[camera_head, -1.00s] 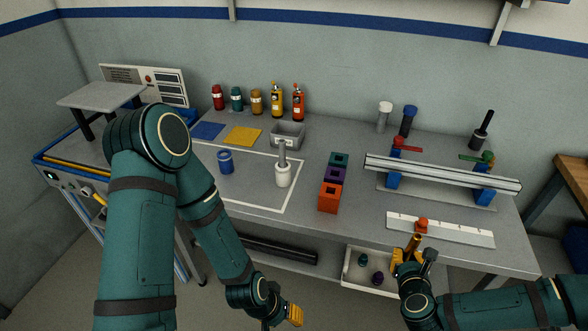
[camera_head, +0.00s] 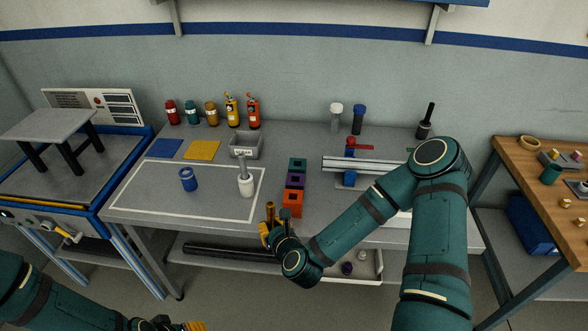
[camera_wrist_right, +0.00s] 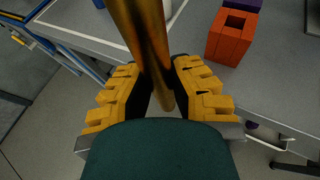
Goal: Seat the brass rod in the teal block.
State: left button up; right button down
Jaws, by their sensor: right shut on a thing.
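The brass rod (camera_head: 270,211) stands roughly upright in my right gripper (camera_head: 268,232), at the table's front edge, left of and nearer than the orange block. In the right wrist view the rod (camera_wrist_right: 143,30) passes between the yellow fingers of the gripper (camera_wrist_right: 160,90), which is shut on it. The teal block (camera_head: 298,163) is the farthest of three blocks in a row and has a square opening on top. The rod is apart from it. My left gripper (camera_head: 190,326) shows only partly at the bottom edge; its jaw state is unclear.
The purple block (camera_head: 295,181) and orange block (camera_head: 292,198) stand between the rod and the teal block. A white holder with a grey pin (camera_head: 246,186) and a blue cup (camera_head: 188,179) stand to the left. My right arm hides part of the rail (camera_head: 345,164).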

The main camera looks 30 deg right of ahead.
jog(key=shift+s+a+f, duration=0.15)
jog(key=shift+f, duration=0.05)
pick_arm(q)
jog(key=shift+r, duration=0.1)
pick_arm(e)
jog(key=shift+r, duration=0.2)
